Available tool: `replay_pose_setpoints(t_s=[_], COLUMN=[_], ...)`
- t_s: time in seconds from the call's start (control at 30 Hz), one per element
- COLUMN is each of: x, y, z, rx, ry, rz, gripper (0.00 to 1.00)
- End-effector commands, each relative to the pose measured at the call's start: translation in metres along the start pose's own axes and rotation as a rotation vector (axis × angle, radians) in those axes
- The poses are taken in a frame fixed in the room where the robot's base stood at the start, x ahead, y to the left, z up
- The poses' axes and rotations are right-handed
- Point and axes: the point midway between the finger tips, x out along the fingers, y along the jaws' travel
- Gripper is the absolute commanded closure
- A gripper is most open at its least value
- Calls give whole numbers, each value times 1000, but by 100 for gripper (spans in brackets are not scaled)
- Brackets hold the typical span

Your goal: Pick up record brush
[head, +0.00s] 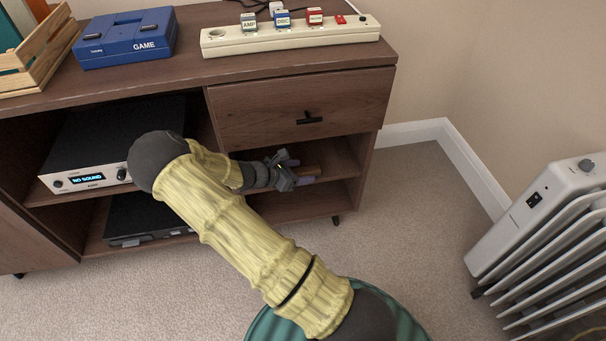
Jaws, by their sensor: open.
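My gripper (299,172) reaches into the open shelf bay below the drawer, on the right side of the wooden cabinet. Its jaws are open and point to the right. A small brown wooden-looking piece (310,171) shows at the fingertips, seemingly between them; it may be the record brush. Its far end and underside are hard to make out, and I cannot tell whether the fingers touch it. My arm hides part of the shelf to the left.
The drawer (303,106) is shut above my gripper. A silver amplifier reading "NO SOUND" (89,180) and a black device (140,218) fill the left bay. A blue game console (126,38) and power strip (290,36) lie on top. A radiator (548,230) stands right; carpet between is clear.

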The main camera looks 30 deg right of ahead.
Motion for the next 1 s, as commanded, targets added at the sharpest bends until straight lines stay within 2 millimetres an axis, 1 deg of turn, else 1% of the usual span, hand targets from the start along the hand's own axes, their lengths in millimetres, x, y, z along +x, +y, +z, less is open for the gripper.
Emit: replay_pose_setpoints(t_s=[0.07,0.1,0.17,0.3,0.4,0.67,0.87,0.93,0.97,1.0], x=[0,0,0,0,0,0,-3,-5,-9,-17], y=[0,0,0,0,0,0,0,0,1,2], z=[0,0,0,0,0,0,5,8,7,2], rx=[0,0,0,0,-1,-1,-1,-1,-2,-4], ry=[0,0,0,0,0,0,0,-1,0,1], rz=[0,0,0,0,0,0,1,1,3,6], gripper=[36,40,52,80,98,98,98,98,98,98])
